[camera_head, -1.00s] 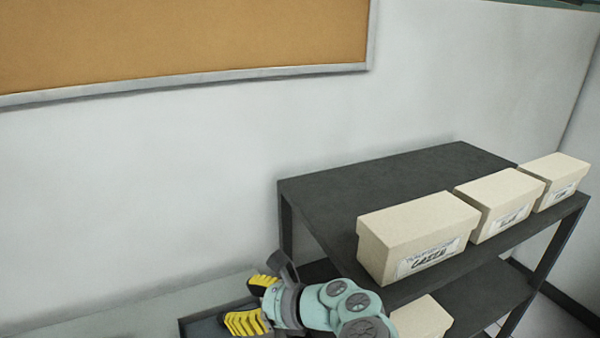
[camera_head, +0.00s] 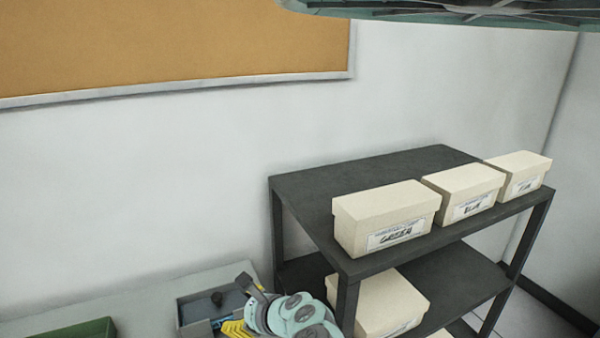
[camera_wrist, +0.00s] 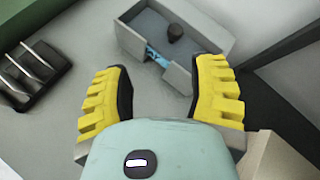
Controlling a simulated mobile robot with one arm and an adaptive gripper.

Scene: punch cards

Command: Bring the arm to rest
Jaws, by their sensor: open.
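My gripper (camera_wrist: 162,92) is open in the wrist view, its two yellow ribbed fingers wide apart with nothing between them. In the head view my gripper (camera_head: 243,310) shows at the bottom, left of the shelf and in front of a grey open box (camera_head: 197,308). The same grey box (camera_wrist: 222,45) lies past the fingertips in the wrist view. It holds a small dark knob-like thing (camera_wrist: 175,33), and a bit of blue shows at its notched side. The tips appear apart from the box.
A dark shelf (camera_head: 345,168) stands close at right. Three lidded cream boxes (camera_head: 385,218) sit on top, another (camera_head: 385,305) below. A green object (camera_head: 85,330) lies on the grey table (camera_head: 135,300). A black rack with metal bars (camera_wrist: 22,78) is at left in the wrist view.

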